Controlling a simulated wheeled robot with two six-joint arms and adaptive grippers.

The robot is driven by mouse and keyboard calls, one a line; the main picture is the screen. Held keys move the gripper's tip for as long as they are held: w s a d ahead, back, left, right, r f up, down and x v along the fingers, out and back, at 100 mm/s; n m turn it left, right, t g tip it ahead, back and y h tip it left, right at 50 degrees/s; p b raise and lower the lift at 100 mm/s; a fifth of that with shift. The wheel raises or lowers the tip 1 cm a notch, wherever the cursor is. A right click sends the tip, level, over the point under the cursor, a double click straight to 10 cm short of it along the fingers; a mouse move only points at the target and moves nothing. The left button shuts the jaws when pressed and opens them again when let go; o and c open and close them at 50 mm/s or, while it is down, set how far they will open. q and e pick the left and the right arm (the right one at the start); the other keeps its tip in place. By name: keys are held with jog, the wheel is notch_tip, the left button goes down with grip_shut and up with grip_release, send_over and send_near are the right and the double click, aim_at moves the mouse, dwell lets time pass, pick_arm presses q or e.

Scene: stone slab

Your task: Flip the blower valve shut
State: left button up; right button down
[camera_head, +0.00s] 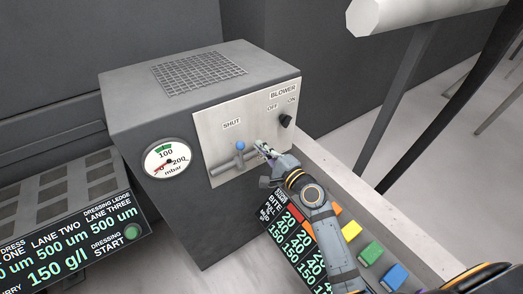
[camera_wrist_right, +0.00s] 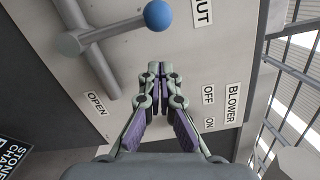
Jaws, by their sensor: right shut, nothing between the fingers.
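The blower valve has a grey lever ending in a blue ball (camera_head: 240,146), on the front plate of the grey machine. The lever stands up across a grey horizontal pipe (camera_head: 222,168), with its ball just below the SHUT label (camera_head: 232,124). The ball also shows at the top of the right wrist view (camera_wrist_right: 158,15), and the OPEN label (camera_wrist_right: 97,103) is visible there. My right gripper (camera_head: 262,148) is shut and empty, in front of the plate, just right of the lever and apart from the ball. Its fingertips (camera_wrist_right: 160,72) point at the plate. My left gripper is not in view.
A black BLOWER knob (camera_head: 286,121) with OFF and ON labels is just above right of my gripper. A pressure gauge (camera_head: 167,159) is left of the plate. Colored buttons (camera_head: 371,252) and display panels lie below. A white cylinder (camera_head: 385,15) juts in at top right.

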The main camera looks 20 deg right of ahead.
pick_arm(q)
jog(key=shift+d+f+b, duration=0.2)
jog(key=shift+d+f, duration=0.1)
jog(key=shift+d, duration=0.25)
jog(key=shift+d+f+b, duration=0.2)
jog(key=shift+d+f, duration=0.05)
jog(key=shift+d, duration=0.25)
pick_arm(e)
jog(key=d+v, duration=0.1)
jog(key=v, duration=0.9)
jog(key=shift+s, duration=0.1)
